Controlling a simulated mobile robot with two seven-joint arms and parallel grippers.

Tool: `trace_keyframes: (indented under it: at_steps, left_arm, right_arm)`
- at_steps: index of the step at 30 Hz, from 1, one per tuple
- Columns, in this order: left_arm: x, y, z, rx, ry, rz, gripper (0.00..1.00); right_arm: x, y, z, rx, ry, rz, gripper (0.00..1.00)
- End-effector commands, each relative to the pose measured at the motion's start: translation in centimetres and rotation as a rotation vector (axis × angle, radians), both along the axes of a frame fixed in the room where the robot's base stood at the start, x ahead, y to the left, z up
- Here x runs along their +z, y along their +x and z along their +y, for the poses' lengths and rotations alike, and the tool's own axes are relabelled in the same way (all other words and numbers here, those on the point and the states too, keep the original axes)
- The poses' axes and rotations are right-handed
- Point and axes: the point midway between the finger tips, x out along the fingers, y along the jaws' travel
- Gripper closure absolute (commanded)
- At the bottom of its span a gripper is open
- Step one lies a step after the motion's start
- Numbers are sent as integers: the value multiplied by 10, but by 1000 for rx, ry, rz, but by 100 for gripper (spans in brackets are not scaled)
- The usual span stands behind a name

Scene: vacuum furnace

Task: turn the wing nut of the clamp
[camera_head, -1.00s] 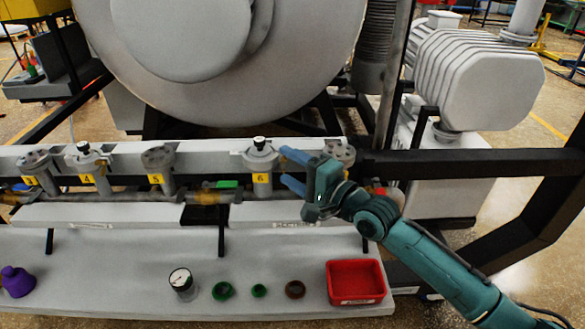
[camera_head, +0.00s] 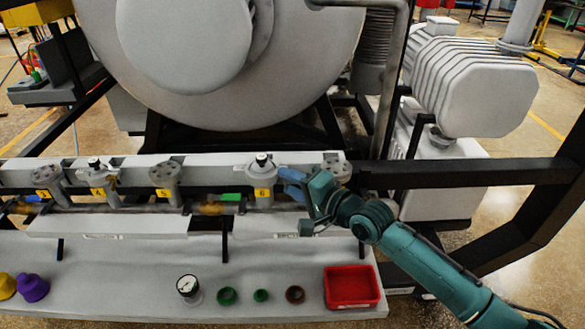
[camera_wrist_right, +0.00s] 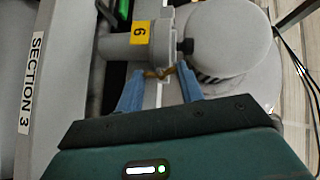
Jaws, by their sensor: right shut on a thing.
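The clamp sits on the port with the yellow 6 label (camera_head: 262,193), which has a grey round cap with a black knob (camera_head: 261,159). In the right wrist view the small brass wing nut (camera_wrist_right: 158,74) shows beside the label, partly hidden. My right gripper (camera_head: 283,180) reaches in from the right of this port. In the right wrist view its blue fingers (camera_wrist_right: 160,76) stand on either side of the wing nut and are shut on it. How far the nut is turned cannot be told. My left gripper is not in view.
Ports labelled 4 (camera_head: 98,193) and 5 (camera_head: 163,194) line the rail to the left. On the bench lie a gauge (camera_head: 188,287), green rings (camera_head: 227,296), a brown ring (camera_head: 295,294), a red tray (camera_head: 352,287) and a purple piece (camera_head: 32,288). A black frame bar (camera_head: 470,172) runs right.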

Motion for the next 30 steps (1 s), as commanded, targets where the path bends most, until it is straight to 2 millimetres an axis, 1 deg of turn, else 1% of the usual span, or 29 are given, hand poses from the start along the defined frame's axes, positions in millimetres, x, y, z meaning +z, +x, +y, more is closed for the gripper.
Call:
trace_keyframes:
  at_steps: [1,5,12,22,23,30]
  left_arm:
    - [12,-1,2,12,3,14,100]
    - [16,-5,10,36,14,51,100]
    - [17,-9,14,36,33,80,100]
    - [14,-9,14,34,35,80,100]
    - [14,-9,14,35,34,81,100]
    - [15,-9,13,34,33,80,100]
  right_arm:
    - [10,0,0,-1,-31,3,85]
    - [10,0,1,-1,-115,3,85]
    - [7,0,2,1,-251,1,85]
    - [4,0,2,1,-268,0,85]
    - [4,0,2,1,-268,0,61]
    - [4,0,1,1,-267,0,41]
